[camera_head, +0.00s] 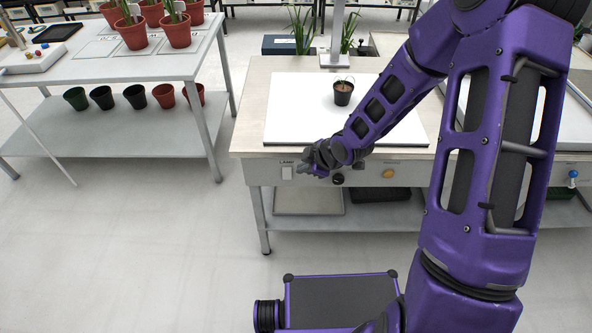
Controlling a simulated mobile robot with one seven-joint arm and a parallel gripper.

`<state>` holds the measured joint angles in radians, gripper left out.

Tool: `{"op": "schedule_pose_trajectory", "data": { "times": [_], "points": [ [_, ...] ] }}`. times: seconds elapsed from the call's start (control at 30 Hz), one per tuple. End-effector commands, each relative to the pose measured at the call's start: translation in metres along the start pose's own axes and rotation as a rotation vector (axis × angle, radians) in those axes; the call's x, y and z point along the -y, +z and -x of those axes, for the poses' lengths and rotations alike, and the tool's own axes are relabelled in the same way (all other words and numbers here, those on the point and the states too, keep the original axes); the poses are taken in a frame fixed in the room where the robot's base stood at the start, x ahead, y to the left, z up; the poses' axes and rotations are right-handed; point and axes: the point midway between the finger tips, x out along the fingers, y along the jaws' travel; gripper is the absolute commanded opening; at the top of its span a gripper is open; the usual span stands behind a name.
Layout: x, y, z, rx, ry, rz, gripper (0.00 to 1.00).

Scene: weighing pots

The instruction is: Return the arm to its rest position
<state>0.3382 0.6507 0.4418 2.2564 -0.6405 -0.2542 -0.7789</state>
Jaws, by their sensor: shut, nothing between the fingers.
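My gripper (308,171) is at the end of my purple arm, in front of the workbench's front panel (345,172). It is close to the panel's left end, near the white lamp switch (287,172) and a black knob (338,179). I cannot tell whether it touches the panel. The gripper is shut and empty. My arm reaches from the upper right down to the left, across the bench, and hides part of the white board (290,110). A small dark pot (343,93) with soil stands upright on that board, apart from my gripper.
At the left, a table (110,68) holds red pots with plants, and several empty pots stand on its lower shelf (110,135). The grey floor (150,250) between the table and my base is clear.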

Motion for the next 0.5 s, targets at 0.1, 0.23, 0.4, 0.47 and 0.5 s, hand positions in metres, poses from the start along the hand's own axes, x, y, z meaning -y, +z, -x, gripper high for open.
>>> {"op": "schedule_pose_trajectory", "data": {
  "times": [0.1, 0.23, 0.4, 0.47, 0.5],
  "points": [
    [-0.0027, -0.0006, 0.0122, 0.001, 0.001, 0.001, 0.00],
    [-0.0024, -0.0003, 0.0153, 0.001, -0.001, 0.000, 0.00],
    [-0.0022, -0.0002, 0.0151, 0.001, -0.001, 0.000, 0.00],
    [-0.0023, -0.0002, 0.0150, 0.001, -0.001, 0.001, 0.00],
    [-0.0023, -0.0003, 0.0150, 0.001, 0.000, 0.001, 0.00]
  ]
}}
